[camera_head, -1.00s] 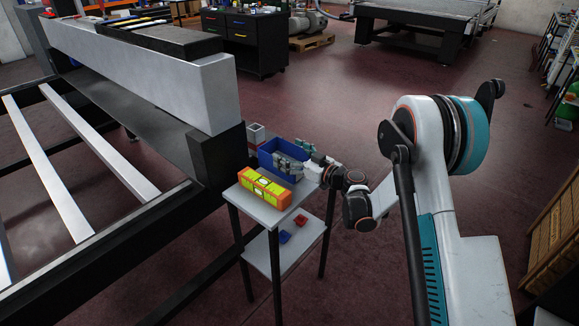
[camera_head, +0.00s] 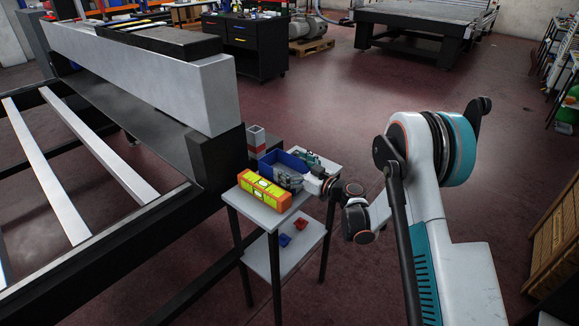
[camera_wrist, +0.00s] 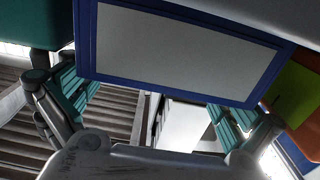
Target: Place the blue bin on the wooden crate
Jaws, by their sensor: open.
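The blue bin (camera_head: 268,160) stands on a small grey side table, partly hidden behind my gripper. My gripper (camera_head: 298,170) is open at the bin's right side, one finger towards the front and one towards the back. In the wrist view the bin (camera_wrist: 185,95) shows as a blue rim around a grey panel, above and between the teal-padded fingers (camera_wrist: 155,108). I cannot tell whether the fingers touch it. The wooden crate (camera_head: 556,240) stands on the floor at the far right of the head view, cut off by the picture edge.
An orange and yellow box (camera_head: 265,189) lies on the side table (camera_head: 262,213), just in front of the bin. Small red and blue pieces lie on the lower shelf (camera_head: 270,258). A large metal frame (camera_head: 150,80) stands close on the left. Floor (camera_head: 480,130) between table and crate is open.

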